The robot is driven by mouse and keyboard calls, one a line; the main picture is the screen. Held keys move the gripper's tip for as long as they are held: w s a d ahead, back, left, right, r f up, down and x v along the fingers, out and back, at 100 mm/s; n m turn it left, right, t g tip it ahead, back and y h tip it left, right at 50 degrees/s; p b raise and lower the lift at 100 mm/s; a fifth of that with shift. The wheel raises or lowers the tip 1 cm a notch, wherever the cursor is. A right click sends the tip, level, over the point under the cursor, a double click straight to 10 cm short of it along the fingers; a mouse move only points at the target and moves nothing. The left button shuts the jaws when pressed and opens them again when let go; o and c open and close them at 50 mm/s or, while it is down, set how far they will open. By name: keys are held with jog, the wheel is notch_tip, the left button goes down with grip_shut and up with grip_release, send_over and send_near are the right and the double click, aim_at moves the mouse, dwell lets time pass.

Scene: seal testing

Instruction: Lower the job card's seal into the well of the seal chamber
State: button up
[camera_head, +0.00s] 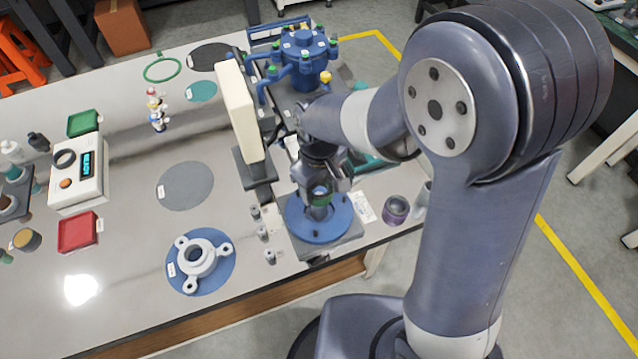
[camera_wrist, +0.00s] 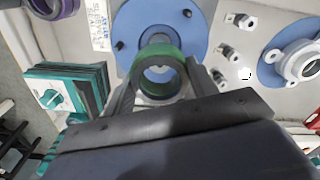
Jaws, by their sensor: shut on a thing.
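My gripper (camera_wrist: 160,78) is shut on a green ring seal (camera_wrist: 143,64), which sits between the two fingers in the wrist view. In the head view my gripper (camera_head: 320,188) hangs over the blue round flange of the seal chamber (camera_head: 299,226). The flange (camera_wrist: 193,32) lies beyond the ring in the wrist view, with dark studs around it. The ring hides part of the central well, so I cannot tell how high it is above it. A white card (camera_head: 364,207) lies right of the chamber; its text is too small to read.
A grey three-lugged cover (camera_head: 204,262) lies on a blue mat to the left. Several small metal fittings (camera_head: 263,233) stand between it and the chamber. A purple ring-shaped part (camera_head: 396,210) stands to the right. A cream upright panel (camera_head: 241,110) rises close behind left of my gripper.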

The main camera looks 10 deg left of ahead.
jog(key=shift+f, duration=0.15)
jog(key=shift+f+b, duration=1.35)
jog(key=shift+f, duration=0.35)
jog(key=shift+f, duration=0.15)
jog(key=shift+f+b, duration=0.85)
jog(key=shift+f, duration=0.05)
jog(key=shift+f+b, duration=0.45)
jog(key=shift+f, duration=0.2)
jog(key=shift+f+b, duration=0.35)
jog(key=shift+f, duration=0.05)
jog(key=o, duration=1.2)
jog(key=shift+r, duration=0.1)
